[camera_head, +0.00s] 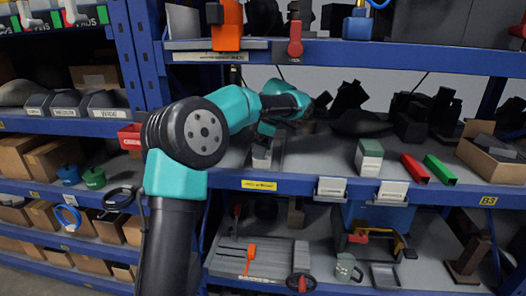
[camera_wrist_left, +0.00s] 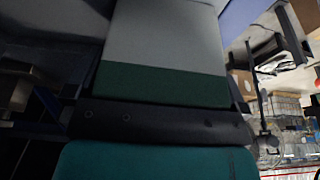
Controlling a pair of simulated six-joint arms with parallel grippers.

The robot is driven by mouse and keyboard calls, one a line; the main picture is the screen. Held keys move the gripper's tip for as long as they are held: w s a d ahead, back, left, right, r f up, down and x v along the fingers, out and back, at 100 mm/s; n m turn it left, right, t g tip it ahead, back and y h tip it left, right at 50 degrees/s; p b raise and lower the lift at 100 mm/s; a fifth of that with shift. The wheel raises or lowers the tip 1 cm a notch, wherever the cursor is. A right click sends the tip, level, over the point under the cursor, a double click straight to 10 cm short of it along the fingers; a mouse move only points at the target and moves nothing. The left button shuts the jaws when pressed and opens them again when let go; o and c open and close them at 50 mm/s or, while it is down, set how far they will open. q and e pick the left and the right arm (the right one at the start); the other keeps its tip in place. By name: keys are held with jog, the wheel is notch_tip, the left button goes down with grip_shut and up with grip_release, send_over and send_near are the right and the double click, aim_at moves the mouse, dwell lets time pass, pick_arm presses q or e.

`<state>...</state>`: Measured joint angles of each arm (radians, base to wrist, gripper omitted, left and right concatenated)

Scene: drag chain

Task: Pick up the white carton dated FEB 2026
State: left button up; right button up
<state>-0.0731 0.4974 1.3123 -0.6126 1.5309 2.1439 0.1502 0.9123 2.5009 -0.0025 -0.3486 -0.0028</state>
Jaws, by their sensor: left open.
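My left arm rises from the bottom of the head view and reaches over the middle shelf. My left gripper (camera_head: 264,138) is open and points down at a small pale carton (camera_head: 262,156). In the left wrist view a white carton with a dark green band (camera_wrist_left: 165,45) fills the upper middle, very close to the gripper. I cannot tell whether the fingers touch it. Another white carton with a green top (camera_head: 369,158) stands to the right on the same shelf. No FEB 2026 date is readable on either carton. My right gripper is not in view.
A red bar (camera_head: 414,169) and a green bar (camera_head: 440,170) lie right of the second carton. Dark parts (camera_head: 425,112) crowd the back. An open cardboard box (camera_head: 492,150) is at far right. The blue shelf above (camera_head: 400,58) limits height. Shelf space between the cartons is clear.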

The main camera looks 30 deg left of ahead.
pick_arm(q)
jog(key=shift+c, duration=0.4)
jog(key=c, duration=0.7)
jog(key=shift+r, duration=0.1)
jog(key=shift+r, duration=1.7)
jog(key=s+d, duration=0.2)
jog(key=s, duration=0.3)
jog(key=s+d, duration=0.2)
jog(key=s, duration=0.4)
jog(key=s+d, duration=0.3)
jog(key=s, duration=0.2)
jog(key=shift+s, duration=0.35)
